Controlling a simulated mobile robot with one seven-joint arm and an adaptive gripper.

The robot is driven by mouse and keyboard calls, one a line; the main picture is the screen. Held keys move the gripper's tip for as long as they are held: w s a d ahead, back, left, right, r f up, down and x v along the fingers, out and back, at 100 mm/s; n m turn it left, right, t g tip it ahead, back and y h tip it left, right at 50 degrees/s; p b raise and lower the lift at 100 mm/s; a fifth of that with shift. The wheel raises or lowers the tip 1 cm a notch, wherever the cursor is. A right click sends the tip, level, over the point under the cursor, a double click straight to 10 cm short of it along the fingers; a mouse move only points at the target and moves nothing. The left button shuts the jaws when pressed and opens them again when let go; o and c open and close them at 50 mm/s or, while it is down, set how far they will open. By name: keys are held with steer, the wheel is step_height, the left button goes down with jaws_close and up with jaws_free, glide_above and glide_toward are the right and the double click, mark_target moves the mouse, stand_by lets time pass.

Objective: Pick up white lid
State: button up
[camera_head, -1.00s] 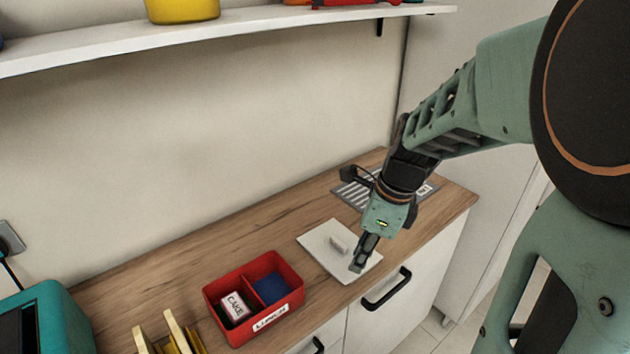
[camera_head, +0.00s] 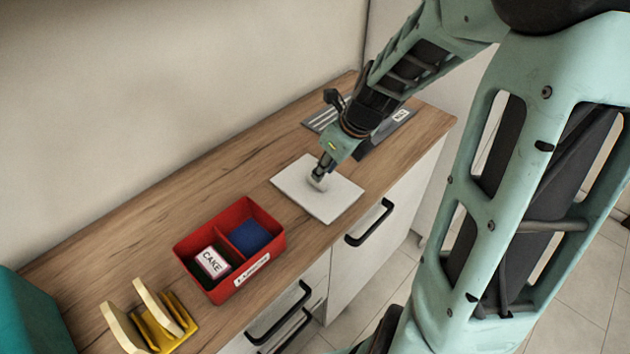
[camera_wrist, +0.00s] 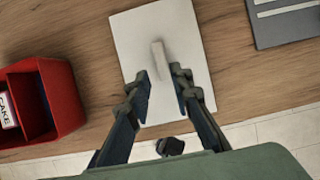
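The white lid (camera_head: 309,198) is a flat rectangular plate lying on the wooden counter, right of the red lunch box. Its raised bar handle also shows on the lid in the wrist view (camera_wrist: 161,62). My gripper (camera_head: 318,182) is down at the lid's handle, which it partly hides in the head view. In the wrist view my gripper (camera_wrist: 163,84) has its two fingers apart, one on each side of the near end of the handle. A gap shows between the fingers and the handle.
The red box (camera_head: 208,284) holds a cake packet (camera_head: 212,262) and a blue item (camera_head: 249,237). A yellow rack (camera_head: 160,325) with bread-like slices stands front left. A grey tray (camera_head: 385,130) lies behind my gripper. Drawer handles line the counter's front.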

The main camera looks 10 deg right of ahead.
mark_target(316, 183)
steer(key=shift+b+x, duration=0.3)
steer(key=shift+x, duration=2.35)
steer(key=shift+d, duration=0.2)
jaws_close()
